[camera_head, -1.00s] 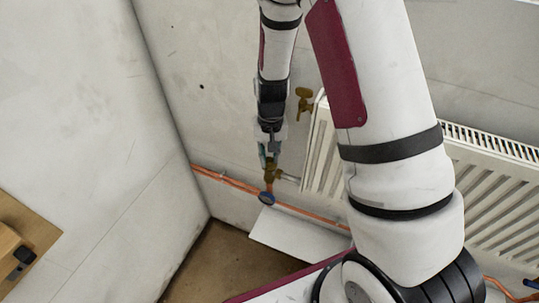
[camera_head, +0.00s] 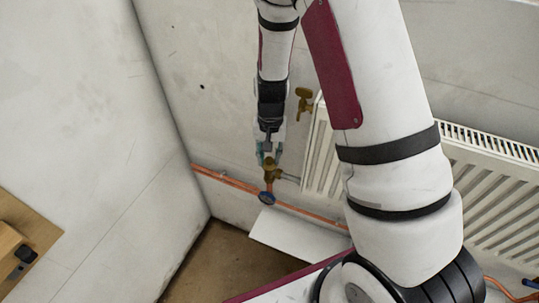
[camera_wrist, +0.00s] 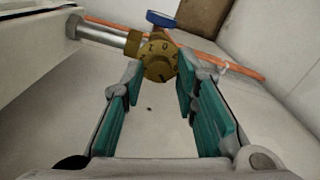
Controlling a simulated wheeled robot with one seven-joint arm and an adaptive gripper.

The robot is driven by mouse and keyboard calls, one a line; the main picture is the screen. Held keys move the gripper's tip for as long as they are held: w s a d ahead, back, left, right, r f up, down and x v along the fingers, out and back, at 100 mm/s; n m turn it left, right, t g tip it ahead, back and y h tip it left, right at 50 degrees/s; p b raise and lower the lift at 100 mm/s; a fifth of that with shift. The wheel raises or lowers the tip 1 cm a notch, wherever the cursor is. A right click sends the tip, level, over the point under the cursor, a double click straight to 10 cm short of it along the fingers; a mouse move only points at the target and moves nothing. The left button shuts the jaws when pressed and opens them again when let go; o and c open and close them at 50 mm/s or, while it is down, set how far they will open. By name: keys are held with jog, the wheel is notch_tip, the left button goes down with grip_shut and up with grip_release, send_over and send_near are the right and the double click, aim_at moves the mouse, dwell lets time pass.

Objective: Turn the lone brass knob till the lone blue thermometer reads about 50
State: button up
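The brass knob (camera_wrist: 160,62) has numerals on its face and sits on a valve at the end of a metal stub; it also shows in the head view (camera_head: 271,172). My gripper (camera_wrist: 159,78) is open, with one teal finger on each side of the knob near the fingertips. Gaps show, so it does not grip the knob. In the head view my gripper (camera_head: 269,157) hangs just above the knob. The blue thermometer (camera_head: 266,198) is a small round dial below the knob; the wrist view shows it nearly edge-on (camera_wrist: 160,19). Its reading is too small to tell.
A white radiator (camera_head: 320,150) stands right of the valve, partly behind my arm. Another brass fitting (camera_head: 303,103) is at its upper left. Copper pipes (camera_head: 225,179) run low along the wall. A white panel (camera_head: 285,235) lies below. A wall corner is at left.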

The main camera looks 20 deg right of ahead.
aim_at(270, 159)
dwell(0.3)
notch_tip(270, 159, up, 12)
dwell(0.5)
jog(key=shift+s, duration=0.1)
dwell(0.3)
